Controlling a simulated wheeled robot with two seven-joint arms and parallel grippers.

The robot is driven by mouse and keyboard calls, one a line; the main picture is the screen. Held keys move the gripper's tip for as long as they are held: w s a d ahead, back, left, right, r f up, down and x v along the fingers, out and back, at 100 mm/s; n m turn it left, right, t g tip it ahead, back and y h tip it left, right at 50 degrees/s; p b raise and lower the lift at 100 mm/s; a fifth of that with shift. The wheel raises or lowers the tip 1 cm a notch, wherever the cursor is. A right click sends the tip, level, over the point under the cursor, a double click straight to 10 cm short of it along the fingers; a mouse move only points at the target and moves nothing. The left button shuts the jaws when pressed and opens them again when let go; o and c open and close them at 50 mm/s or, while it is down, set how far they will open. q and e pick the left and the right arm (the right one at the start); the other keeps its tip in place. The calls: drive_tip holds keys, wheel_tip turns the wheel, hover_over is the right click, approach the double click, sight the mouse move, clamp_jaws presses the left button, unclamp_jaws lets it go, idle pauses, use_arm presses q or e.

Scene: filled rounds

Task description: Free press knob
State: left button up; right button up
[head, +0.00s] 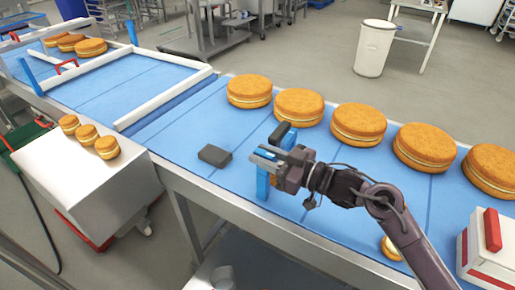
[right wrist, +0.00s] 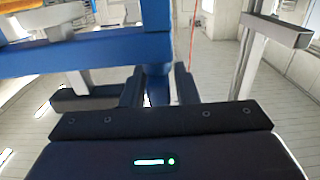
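No part is plainly marked as a press knob. My right gripper (head: 272,157) is over the near part of the blue conveyor belt, its arm coming in from the lower right. A blue upright piece (head: 263,184) shows just below it, and a dark block with blue on it (head: 282,133) is right behind it. In the right wrist view, a blue post (right wrist: 157,84) stands between the two dark fingers, under a blue crossbar (right wrist: 80,52). Whether the fingers press on the post is unclear. A loose dark grey block (head: 214,156) lies on the belt to the left. My left gripper is out of view.
Several large filled rounds (head: 358,124) line the belt's far side. A small round (head: 391,248) lies near my right arm. A white box with a red part (head: 490,255) stands at the right. White rails (head: 165,97) cross the belt at left; small rounds sit on a white cabinet (head: 85,175).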

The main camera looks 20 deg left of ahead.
drive_tip(key=shift+w+a+r, duration=0.1)
drive_tip(key=shift+w+a, duration=0.05)
drive_tip(key=shift+a, duration=0.4)
drive_tip(key=shift+w+a, duration=0.15)
drive_tip(key=shift+a, duration=0.25)
clamp_jaws()
drive_tip(key=n+g+b, duration=0.2)
drive_tip(key=g, duration=0.1)
drive_tip(key=shift+f+y+b, duration=0.3)
drive_tip(key=shift+s+r+n+g+b, duration=0.1)
drive_tip(key=shift+s+n+g+b, duration=0.1)
drive_tip(key=shift+n+g+b, duration=0.45)
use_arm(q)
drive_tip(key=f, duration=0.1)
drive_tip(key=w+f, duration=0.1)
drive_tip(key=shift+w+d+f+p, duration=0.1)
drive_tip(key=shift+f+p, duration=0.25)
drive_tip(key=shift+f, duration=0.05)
use_arm(e)
drive_tip(key=shift+r, duration=0.1)
unclamp_jaws()
